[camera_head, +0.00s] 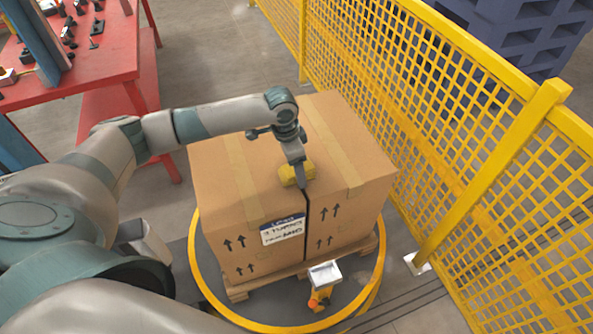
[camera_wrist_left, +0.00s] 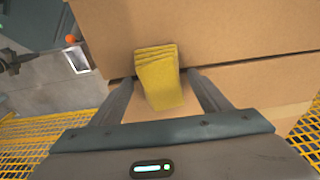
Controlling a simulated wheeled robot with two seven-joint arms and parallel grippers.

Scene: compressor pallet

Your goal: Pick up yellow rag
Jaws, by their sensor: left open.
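The yellow rag (camera_head: 291,176) lies folded on top of a large cardboard box (camera_head: 215,170), near the box's front edge and the dark seam in its front. My left gripper (camera_head: 302,182) reaches down to the box top right at the rag and partly covers it. In the left wrist view the rag (camera_wrist_left: 158,82) sits between the two spread fingers of the open left gripper (camera_wrist_left: 160,80), with a gap visible on the right side. I cannot tell whether the left finger touches it. My right gripper is in neither view.
The box stands on a wooden pallet (camera_head: 237,293) inside a yellow ring (camera_head: 196,262). A yellow mesh fence (camera_head: 420,110) runs close along the right. A red table (camera_head: 105,75) with small dark parts stands at the upper left. A small white-topped device (camera_head: 325,274) stands before the box.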

